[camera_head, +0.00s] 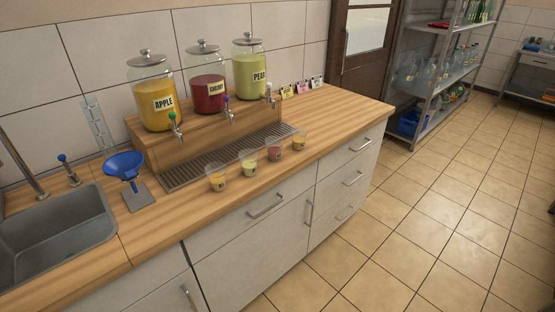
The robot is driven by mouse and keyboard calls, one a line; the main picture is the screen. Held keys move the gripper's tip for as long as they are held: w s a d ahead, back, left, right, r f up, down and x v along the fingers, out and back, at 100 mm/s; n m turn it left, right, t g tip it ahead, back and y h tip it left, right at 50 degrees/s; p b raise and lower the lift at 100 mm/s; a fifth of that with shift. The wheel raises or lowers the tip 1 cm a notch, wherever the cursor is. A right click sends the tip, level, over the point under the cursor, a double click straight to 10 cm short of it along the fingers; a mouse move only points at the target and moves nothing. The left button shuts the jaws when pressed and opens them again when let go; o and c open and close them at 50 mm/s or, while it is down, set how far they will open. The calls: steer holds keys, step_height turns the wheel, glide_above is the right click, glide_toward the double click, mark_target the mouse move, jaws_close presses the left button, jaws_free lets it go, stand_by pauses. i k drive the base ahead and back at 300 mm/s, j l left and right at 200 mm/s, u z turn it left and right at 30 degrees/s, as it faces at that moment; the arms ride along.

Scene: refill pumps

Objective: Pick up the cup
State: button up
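Several small clear cups stand upright in a row on the wooden counter, in front of the drip tray. From left to right they are a cup with orange-yellow contents (217,182), a cup with pale yellow-green contents (249,168), a cup with dark red contents (275,153) and another cup with orange-yellow contents (299,144). Each seems to bear a small label, too small to read. The picture does not show which cup is meant. My gripper is not in view.
Juice jars labelled apple (163,104), cherry (215,88) and pear (259,77) stand on a wooden riser behind the drip tray (180,182). A blue funnel (124,165) on a stand and a sink (60,235) are left. Tiled floor (420,220) is clear at right.

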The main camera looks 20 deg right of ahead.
mark_target(249, 158)
steer(key=i+l+u, duration=0.15)
steer(key=i+u, duration=0.25)
steer(key=i+l+u, duration=0.2)
steer(key=u, duration=0.15)
steer(key=i+l+u, duration=0.4)
steer(key=k+j, duration=0.05)
